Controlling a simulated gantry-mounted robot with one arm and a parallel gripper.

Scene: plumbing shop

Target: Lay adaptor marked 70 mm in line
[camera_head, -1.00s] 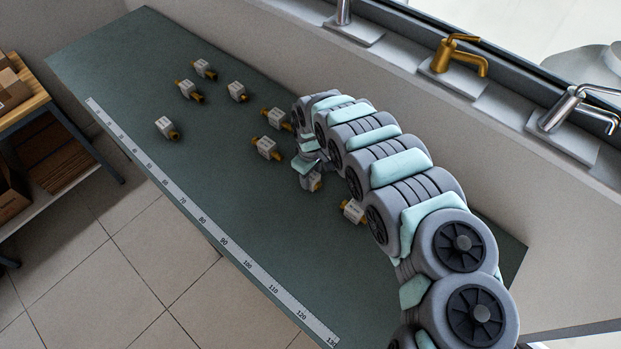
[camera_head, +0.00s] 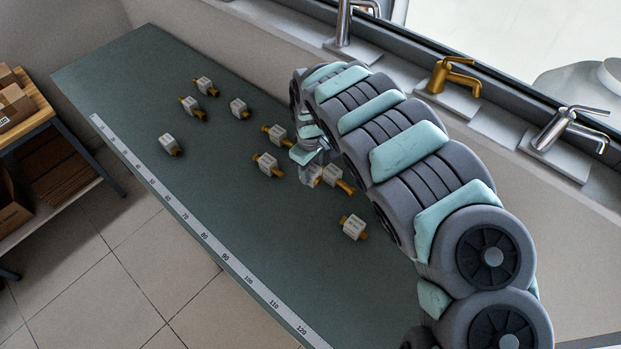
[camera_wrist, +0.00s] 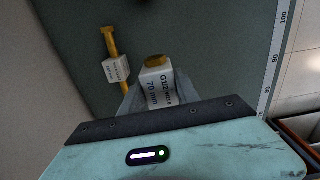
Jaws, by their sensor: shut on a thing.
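My gripper (camera_head: 312,164) is over the green bench (camera_head: 225,190), under the arm's curve. In the wrist view its fingers (camera_wrist: 150,100) are shut on a white adaptor (camera_wrist: 157,86) with a brass end, marked G1/2 and 70 mm. The held adaptor looks larger than its neighbour there and appears raised off the bench. In the head view it is partly hidden by the fingers. A neighbouring adaptor (camera_head: 334,177) lies just right of the gripper; in the wrist view it is at left (camera_wrist: 116,69), its label too small to read.
Several other adaptors lie scattered, including one near the arm (camera_head: 354,227) and one apart (camera_head: 170,145). A white measuring strip (camera_head: 204,235) runs along the bench's front edge. Taps (camera_head: 452,75) stand on the back ledge. A shelf with boxes (camera_head: 15,105) is at left.

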